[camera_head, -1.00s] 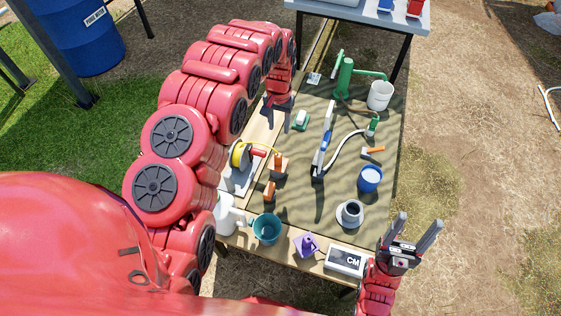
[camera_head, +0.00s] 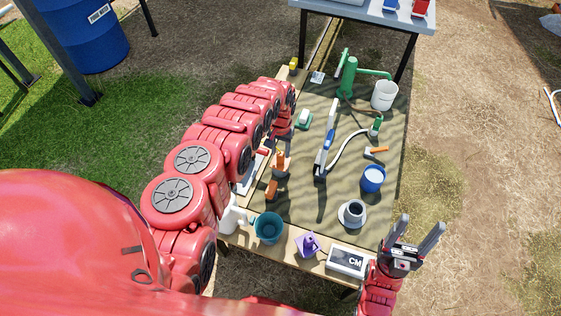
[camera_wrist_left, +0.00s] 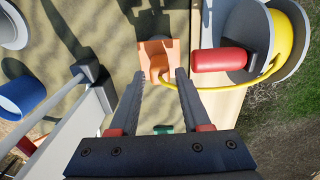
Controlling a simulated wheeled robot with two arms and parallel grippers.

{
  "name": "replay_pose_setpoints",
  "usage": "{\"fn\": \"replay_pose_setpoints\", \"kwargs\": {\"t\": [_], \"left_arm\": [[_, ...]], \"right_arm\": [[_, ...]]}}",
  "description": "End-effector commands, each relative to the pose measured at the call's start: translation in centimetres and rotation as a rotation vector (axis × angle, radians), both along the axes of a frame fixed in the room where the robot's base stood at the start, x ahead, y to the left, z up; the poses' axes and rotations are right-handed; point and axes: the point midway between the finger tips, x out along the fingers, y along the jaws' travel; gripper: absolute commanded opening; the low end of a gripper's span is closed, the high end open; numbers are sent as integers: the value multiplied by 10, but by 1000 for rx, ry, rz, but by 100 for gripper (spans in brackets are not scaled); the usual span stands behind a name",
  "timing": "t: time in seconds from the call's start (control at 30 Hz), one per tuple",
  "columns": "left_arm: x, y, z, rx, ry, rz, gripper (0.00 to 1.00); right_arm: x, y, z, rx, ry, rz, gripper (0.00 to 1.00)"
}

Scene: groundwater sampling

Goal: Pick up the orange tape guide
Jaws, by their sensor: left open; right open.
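The orange tape guide (camera_head: 281,163) stands on the left side of the table. In the left wrist view it is an orange block (camera_wrist_left: 155,55) with yellow tape running to it from a reel (camera_wrist_left: 288,45) at the right. My left gripper (camera_wrist_left: 160,73) is open and points at the guide. Its two fingertips lie at either side of the guide's near end, and I cannot tell whether they touch it. In the head view my left gripper (camera_head: 280,150) is right by the guide and partly hides it. My right gripper (camera_head: 414,238) is open and empty beyond the table's front right corner.
A red handle (camera_wrist_left: 222,60) sits close to the right finger. Another orange piece (camera_head: 271,189) stands just in front of the guide. A blue and white tool (camera_head: 324,150) lies to the right. A teal bowl (camera_head: 268,228) and purple item (camera_head: 307,244) are near the front edge.

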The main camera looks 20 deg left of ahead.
Motion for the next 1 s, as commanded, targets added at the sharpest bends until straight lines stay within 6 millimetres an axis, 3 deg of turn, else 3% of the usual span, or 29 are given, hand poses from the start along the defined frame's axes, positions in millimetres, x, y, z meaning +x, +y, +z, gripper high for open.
{"fn": "replay_pose_setpoints", "kwargs": {"t": [0.2,0.43,0.7,1.0], "left_arm": [[-1,0,-22,0,2,-1,48],[-1,0,-22,1,2,-1,48],[0,0,-22,1,1,0,1],[0,0,-22,0,1,0,0]], "right_arm": [[0,0,-7,0,0,0,62],[0,0,-7,0,0,0,62],[0,0,-7,0,0,0,62],[0,0,-7,0,0,0,62]]}}
